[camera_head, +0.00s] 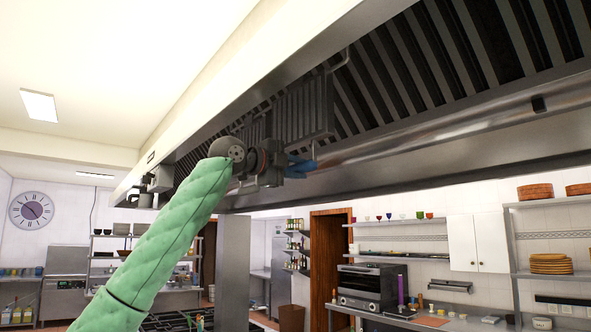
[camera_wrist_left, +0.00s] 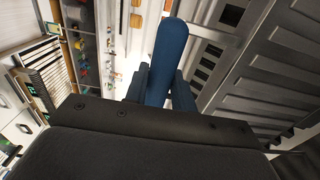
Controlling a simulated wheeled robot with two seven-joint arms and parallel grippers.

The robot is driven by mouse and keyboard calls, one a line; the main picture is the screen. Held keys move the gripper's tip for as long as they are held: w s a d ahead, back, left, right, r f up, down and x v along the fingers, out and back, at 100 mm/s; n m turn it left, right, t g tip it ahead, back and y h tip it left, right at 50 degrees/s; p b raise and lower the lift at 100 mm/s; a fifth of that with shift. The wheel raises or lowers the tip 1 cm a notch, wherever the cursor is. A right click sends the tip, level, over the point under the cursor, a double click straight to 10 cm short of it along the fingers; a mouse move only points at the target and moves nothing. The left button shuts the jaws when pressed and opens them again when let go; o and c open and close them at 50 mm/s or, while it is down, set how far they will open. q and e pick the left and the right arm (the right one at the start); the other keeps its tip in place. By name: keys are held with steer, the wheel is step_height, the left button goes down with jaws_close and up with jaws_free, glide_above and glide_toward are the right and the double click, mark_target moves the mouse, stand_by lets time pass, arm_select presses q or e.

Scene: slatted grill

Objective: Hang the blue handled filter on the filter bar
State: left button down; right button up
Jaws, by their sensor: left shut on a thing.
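The blue handle (camera_head: 303,167) shows at the end of my left gripper (camera_head: 288,164), under the hood. The grey slatted filter panel (camera_head: 305,108) is above the gripper, tilted, against the hood's slatted underside. In the left wrist view the blue handle (camera_wrist_left: 171,48) stands between the two fingers of my left gripper (camera_wrist_left: 160,82), which is shut on it. The slatted panel (camera_wrist_left: 275,82) fills the right of that view. A rounded steel bar (camera_head: 400,143) runs along the hood's lower edge. I cannot tell whether the filter touches it. My right gripper is not in view.
The steel hood (camera_head: 470,125) with rows of slats (camera_head: 440,50) spans the upper right, close above the gripper. A wall clock (camera_head: 31,210), shelves (camera_head: 550,275) and an oven (camera_head: 368,287) stand farther back. Open air lies below the hood.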

arm_select(q)
steer(key=shift+w+d+r, duration=0.1)
steer(key=shift+w+d, duration=0.3)
steer(key=shift+d, duration=0.2)
steer(key=shift+f, duration=0.95)
stand_by(1.0)
steer(key=c, duration=1.1)
jaws_free()
steer(key=shift+f, duration=0.1)
